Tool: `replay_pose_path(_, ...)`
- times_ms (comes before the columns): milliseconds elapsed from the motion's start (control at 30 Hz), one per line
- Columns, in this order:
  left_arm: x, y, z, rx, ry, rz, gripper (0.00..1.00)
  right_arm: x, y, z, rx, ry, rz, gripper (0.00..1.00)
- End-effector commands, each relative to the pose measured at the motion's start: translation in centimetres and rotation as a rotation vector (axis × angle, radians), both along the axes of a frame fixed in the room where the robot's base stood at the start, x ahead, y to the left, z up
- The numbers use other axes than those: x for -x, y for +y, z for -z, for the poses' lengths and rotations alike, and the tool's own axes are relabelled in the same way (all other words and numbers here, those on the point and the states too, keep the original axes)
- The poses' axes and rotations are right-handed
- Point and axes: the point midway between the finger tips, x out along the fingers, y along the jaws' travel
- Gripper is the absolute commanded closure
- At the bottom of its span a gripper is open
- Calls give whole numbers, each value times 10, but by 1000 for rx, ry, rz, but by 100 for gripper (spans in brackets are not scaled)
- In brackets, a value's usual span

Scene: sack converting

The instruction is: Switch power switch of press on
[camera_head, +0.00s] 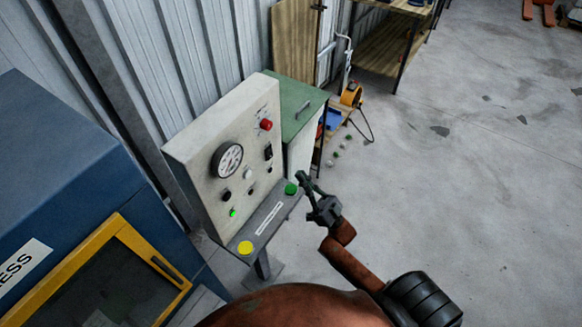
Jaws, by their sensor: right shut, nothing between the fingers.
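The press's control box (200,145) is cream-coloured and stands beside the blue press (60,150). A black switch (268,152) sits on the right part of its panel, below a red knob (266,124); I cannot tell which way it is set. A small green lamp (233,212) glows low on the panel. My right gripper (303,180) is shut and empty. In the picture it is just right of the green button (291,189) on the ledge, to the right of and below the black switch. It appears apart from the panel. My left gripper is out of view.
A round gauge (227,160) and small knobs share the panel. A yellow button (245,248) is on the ledge's near end. A green-topped cabinet (300,108) stands behind the box. A shelf (390,45) is further back. The concrete floor (470,180) on the right is mostly clear.

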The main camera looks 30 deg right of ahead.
Motion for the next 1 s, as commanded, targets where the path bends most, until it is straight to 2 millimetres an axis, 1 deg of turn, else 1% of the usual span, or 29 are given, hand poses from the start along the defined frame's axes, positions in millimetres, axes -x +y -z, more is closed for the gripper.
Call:
replay_pose_path(33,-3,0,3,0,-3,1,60,6,-3,7,1,3,1,100)
replay_pose_path(100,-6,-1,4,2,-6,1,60,12,-6,12,0,2,1,100)
replay_pose_path(300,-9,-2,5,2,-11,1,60,20,-10,17,0,0,0,100)
replay_pose_path(900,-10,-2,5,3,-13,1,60,21,-10,17,0,-1,0,100)
replay_pose_path(1000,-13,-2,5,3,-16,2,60,21,-10,18,0,0,0,100)
